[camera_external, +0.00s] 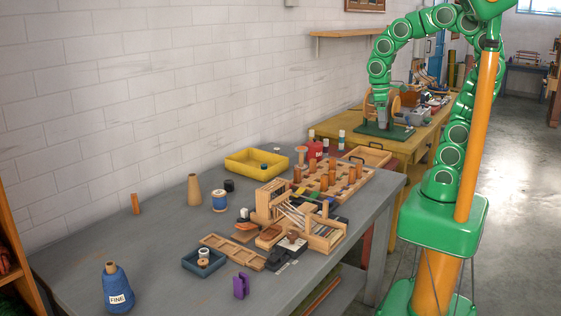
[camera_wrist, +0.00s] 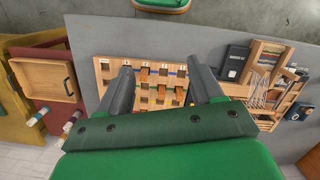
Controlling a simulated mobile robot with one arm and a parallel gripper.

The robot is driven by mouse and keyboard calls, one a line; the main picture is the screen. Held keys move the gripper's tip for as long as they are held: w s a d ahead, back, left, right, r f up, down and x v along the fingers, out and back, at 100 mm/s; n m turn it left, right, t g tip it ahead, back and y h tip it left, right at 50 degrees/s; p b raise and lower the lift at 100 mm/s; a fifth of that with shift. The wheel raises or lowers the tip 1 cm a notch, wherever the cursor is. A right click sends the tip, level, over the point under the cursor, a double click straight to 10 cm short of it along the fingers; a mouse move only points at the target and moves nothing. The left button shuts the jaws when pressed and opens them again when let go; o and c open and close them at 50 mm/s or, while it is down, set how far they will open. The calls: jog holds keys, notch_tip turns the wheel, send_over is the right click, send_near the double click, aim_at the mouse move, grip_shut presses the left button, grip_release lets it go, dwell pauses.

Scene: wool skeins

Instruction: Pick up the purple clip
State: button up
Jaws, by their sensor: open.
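The purple clip (camera_external: 241,286) stands on the grey table near its front edge, at the bottom centre of the outside view. I cannot make it out in the wrist view. Behind the fingers lies the wooden peg rack (camera_wrist: 146,101).
Near the clip are a wooden slatted frame (camera_external: 233,252), a blue tray (camera_external: 204,266) with a spool and a small loom (camera_external: 325,236). A blue cone (camera_external: 117,288) stands at front left. A yellow tray (camera_external: 240,163) is at the back. The table left of the clip is largely clear.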

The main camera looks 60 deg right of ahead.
jog(key=w+a+n, duration=0.8)
jog(key=w+a, duration=0.5)
jog(key=w, duration=0.5)
jog(key=w+a+f+n+t, duration=0.1)
jog(key=w+a+n, duration=0.2)
jog(key=a, duration=0.4)
jog(key=w+a+f+n+h, duration=0.1)
jog(key=w+a+f+n, duration=0.15)
jog(key=a, duration=0.45)
jog(key=w+a+n+t, duration=0.1)
jog(key=w+a+n, duration=0.2)
jog(key=a, duration=0.4)
jog(key=n+y, duration=0.1)
jog(key=n, duration=1.5)
send_over(241, 283)
jog(key=w+d, duration=0.2)
notch_tip(241, 283, down, 18)
jog(key=shift+w+f, duration=0.1)
jog(key=shift+f, duration=0.15)
jog(key=shift+a+f, duration=0.15)
jog(key=shift+s+f, duration=0.2)
jog(key=shift+f, duration=0.5)
jog(key=shift+s+f, duration=0.15)
jog(key=shift+f, duration=0.95)
jog(key=shift+s+f, duration=0.1)
jog(key=shift+f, duration=1.9)
jog(key=shift+w, duration=0.1)
